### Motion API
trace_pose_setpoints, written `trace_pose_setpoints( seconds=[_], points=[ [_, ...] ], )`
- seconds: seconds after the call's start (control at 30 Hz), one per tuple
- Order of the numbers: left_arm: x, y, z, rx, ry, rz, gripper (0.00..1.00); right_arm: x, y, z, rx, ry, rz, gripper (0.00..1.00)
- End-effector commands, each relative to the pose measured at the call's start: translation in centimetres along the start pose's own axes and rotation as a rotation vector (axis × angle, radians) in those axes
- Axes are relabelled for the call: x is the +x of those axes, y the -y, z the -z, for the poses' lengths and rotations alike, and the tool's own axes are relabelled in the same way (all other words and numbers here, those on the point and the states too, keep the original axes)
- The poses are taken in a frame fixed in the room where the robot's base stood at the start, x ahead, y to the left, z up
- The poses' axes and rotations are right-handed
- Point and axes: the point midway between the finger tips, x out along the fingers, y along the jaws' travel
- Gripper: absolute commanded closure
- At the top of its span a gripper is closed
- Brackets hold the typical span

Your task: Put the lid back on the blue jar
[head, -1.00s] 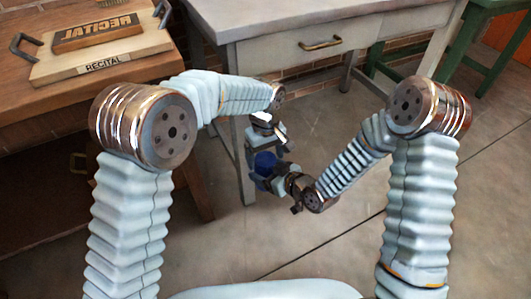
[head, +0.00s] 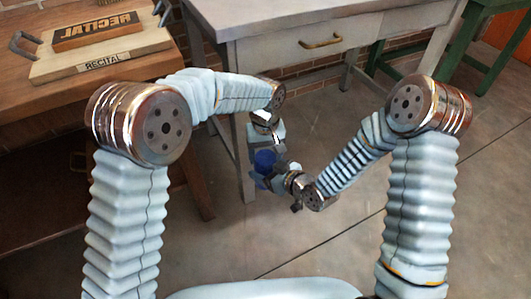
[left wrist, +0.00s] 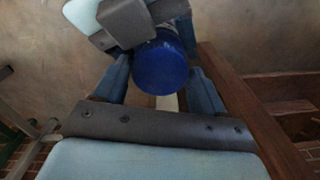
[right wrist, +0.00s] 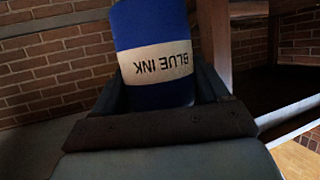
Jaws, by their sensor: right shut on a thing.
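The blue jar (right wrist: 158,60), with a white band reading BLUE INK upside down, is clasped in my right gripper (right wrist: 165,95). In the head view the jar (head: 264,158) is small and partly covered by my grippers. My left gripper (left wrist: 160,85) is open close to the jar, its fingers on either side of a round blue end face (left wrist: 160,68). I cannot tell whether this face is the lid or the jar's own end, nor whether the fingers touch it. No separate lid can be made out.
A grey table (head: 270,20) with a drawer stands behind my grippers. The floor on the right is free; a green table (head: 490,45) stands behind.

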Motion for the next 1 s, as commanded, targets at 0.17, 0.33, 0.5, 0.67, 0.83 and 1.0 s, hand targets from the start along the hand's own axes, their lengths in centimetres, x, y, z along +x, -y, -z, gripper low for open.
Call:
trace_pose_setpoints(
  seconds=[0.17, 0.33, 0.5, 0.67, 0.83, 1.0],
  points=[
    [0.0, 0.0, 0.0, -0.001, 0.0, 0.0, 0.11, 0.0, 0.0, 0.2, -0.002, -0.005, 0.0, 1.0],
    [0.0, 0.0, 0.0, -0.002, 0.0, 0.0, 0.11, 0.0, 0.0, 0.2, -0.002, -0.005, 0.0, 1.0],
    [-1.4, 0.0, 0.1, -0.002, -0.002, -0.002, 0.11, 0.0, 0.0, 0.2, -0.002, -0.005, 0.0, 1.0],
    [-3.5, -0.1, 0.0, -0.002, -0.001, -0.002, 0.11, 0.0, 0.0, 0.2, -0.002, -0.005, 0.0, 1.0],
    [-4.6, 0.0, 0.0, -0.002, 0.0, -0.001, 0.11, 0.0, 0.0, 0.2, -0.002, -0.005, 0.0, 1.0],
    [-4.6, 0.0, 0.0, -0.002, 0.0, 0.0, 0.11, 0.0, 0.0, 0.2, -0.002, -0.005, 0.0, 1.0]
  ],
)
